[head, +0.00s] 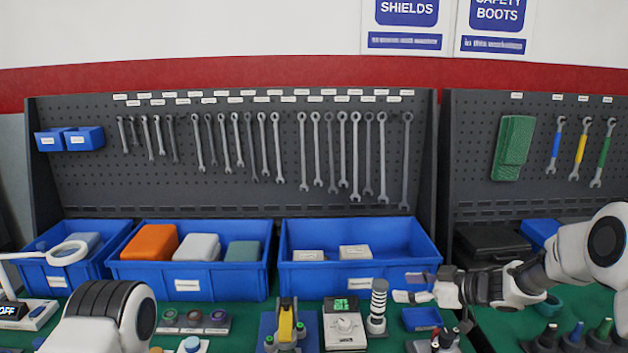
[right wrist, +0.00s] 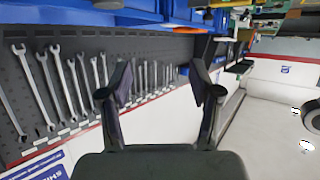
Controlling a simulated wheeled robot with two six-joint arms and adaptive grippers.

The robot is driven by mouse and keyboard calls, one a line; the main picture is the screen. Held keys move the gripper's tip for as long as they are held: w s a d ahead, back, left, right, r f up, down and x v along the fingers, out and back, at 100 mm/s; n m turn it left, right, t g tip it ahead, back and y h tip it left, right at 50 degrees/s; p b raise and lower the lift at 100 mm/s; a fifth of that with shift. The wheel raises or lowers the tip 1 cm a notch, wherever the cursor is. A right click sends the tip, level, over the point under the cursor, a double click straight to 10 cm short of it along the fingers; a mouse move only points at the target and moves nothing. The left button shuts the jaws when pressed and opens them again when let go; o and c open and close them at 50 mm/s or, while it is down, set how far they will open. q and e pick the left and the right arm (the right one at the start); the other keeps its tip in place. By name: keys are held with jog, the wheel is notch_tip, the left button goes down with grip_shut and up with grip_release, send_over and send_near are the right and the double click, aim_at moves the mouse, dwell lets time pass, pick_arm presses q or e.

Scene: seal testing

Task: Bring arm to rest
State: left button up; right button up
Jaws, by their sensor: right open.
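My right arm (head: 590,250) comes in from the right in the head view. Its gripper (head: 408,287) points left above the bench, in front of the right-hand blue bin. The right gripper is open, and nothing shows between its two fingers in the right wrist view (right wrist: 163,88). A white and black link of my left arm (head: 112,312) shows at the lower left of the head view. The left gripper is out of view.
Blue bins (head: 190,278) line the back of the green bench. A striped cylinder (head: 377,305) and a white device with a green display (head: 344,325) stand near the right gripper. Wrenches hang on the pegboard (head: 255,195). Screwdriver-like tools (head: 577,333) stand below the right arm.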

jog(key=s+a+f+m+g+h, duration=0.15)
jog(key=s+f+m, duration=0.25)
jog(key=s+f, duration=0.55)
jog(key=s+a+f+m+h, duration=0.1)
jog(key=s+f+m+h, duration=0.4)
jog(key=f, duration=0.7)
jog(key=s+d+f+m+g+h, duration=0.1)
jog(key=s+d+f+g, duration=0.15)
jog(key=s, duration=0.75)
jog(key=s+d+f+m+g+h, duration=0.1)
jog(key=s+f+g+h, duration=0.15)
jog(key=s, duration=0.75)
jog(key=s+d+f+g, duration=0.2)
jog(key=s+f, duration=0.1)
jog(key=s, duration=0.7)
pick_arm(q)
notch_tip(320, 180, down, 10)
jog(key=b, duration=1)
jog(key=shift+a, duration=0.25)
pick_arm(e)
notch_tip(320, 180, down, 10)
jog(key=s, duration=0.1)
jog(key=shift+d+h, duration=0.15)
jog(key=shift+h, duration=0.25)
pick_arm(q)
jog(key=shift+w+f, duration=0.1)
